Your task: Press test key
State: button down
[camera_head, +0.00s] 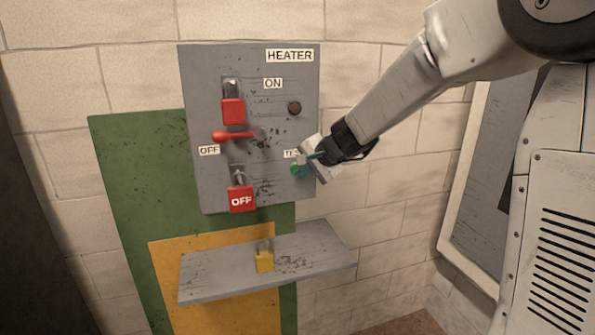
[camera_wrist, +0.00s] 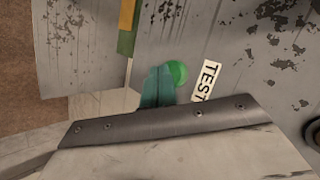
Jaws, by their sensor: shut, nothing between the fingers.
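The green round test key (camera_head: 296,170) is at the lower right of the grey heater panel (camera_head: 215,90), just under the partly hidden TEST label. The key also shows in the wrist view (camera_wrist: 179,72), beside the TEST label (camera_wrist: 207,80). My gripper (camera_head: 305,160) is shut and empty, close in front of the key from the right. In the wrist view its teal fingertips (camera_wrist: 158,72) overlap the left edge of the key. I cannot tell whether they touch it.
A red lever handle (camera_head: 232,135) points left beside the OFF label. Red padlocks (camera_head: 233,111) (camera_head: 242,199) hang above and below it. A grey shelf (camera_head: 315,258) with a yellow padlock (camera_head: 264,260) juts out below the panel. A framed opening (camera_head: 470,170) stands at right.

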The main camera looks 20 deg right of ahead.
jog(key=shift+w, duration=0.6)
dwell(0.7)
jog(key=shift+s, duration=1.05)
jog(key=shift+s, duration=0.1)
jog(key=shift+s, duration=2.4)
